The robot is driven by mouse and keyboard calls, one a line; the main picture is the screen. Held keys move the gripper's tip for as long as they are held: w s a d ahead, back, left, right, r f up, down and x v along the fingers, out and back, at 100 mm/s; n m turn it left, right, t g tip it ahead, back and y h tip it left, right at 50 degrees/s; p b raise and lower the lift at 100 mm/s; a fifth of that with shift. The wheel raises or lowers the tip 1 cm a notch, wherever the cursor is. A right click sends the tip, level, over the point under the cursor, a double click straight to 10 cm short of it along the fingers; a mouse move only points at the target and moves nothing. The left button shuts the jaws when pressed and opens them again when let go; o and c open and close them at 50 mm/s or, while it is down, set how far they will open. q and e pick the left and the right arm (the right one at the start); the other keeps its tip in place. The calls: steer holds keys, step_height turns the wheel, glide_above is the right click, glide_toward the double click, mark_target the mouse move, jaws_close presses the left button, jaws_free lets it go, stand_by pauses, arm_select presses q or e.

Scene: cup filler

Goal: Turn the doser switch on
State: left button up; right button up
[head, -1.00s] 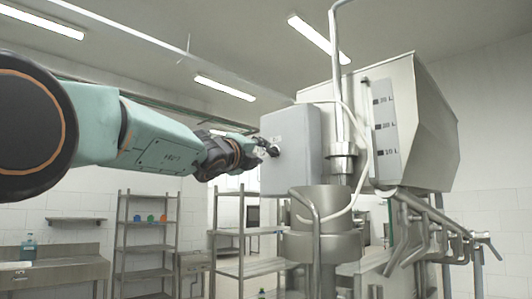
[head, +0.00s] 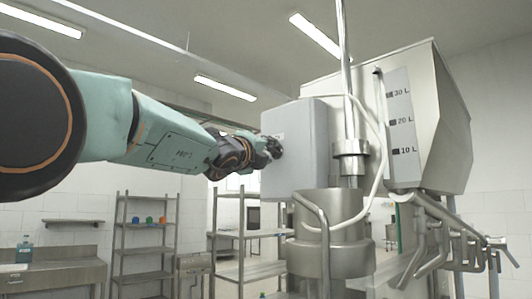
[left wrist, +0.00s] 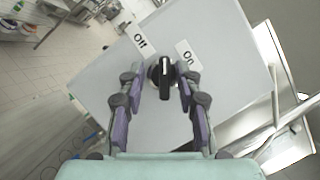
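The doser switch is a black round knob (left wrist: 163,78) with a white pointer line on a grey box (left wrist: 105,75). The labels "Off" (left wrist: 141,42) and "On" (left wrist: 187,54) sit beside it, and the pointer points between them in the left wrist view. My left gripper (left wrist: 164,70) has its fingers parted, one on each side of the knob; whether they touch it I cannot tell. In the head view the left gripper (head: 270,148) is at the front face of the grey box (head: 300,165), hiding the knob. My right gripper is not in view.
A steel hopper (head: 440,110) with a litre scale stands right of the box. A pipe (head: 346,90), a white hose (head: 384,155) and a steel cylinder (head: 330,245) are close to the box's right. Shelving (head: 145,240) and a sink counter (head: 60,272) stand behind at left.

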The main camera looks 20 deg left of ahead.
arm_select(q)
steer(key=shift+s+d+r, duration=0.1)
steer(key=shift+s+d, duration=0.05)
steer(key=shift+d, duration=0.1)
steer(key=shift+s+d, duration=0.2)
steer(key=shift+c, duration=1.2)
steer(key=shift+a, duration=0.25)
steer(key=c, duration=0.4)
jaws_close()
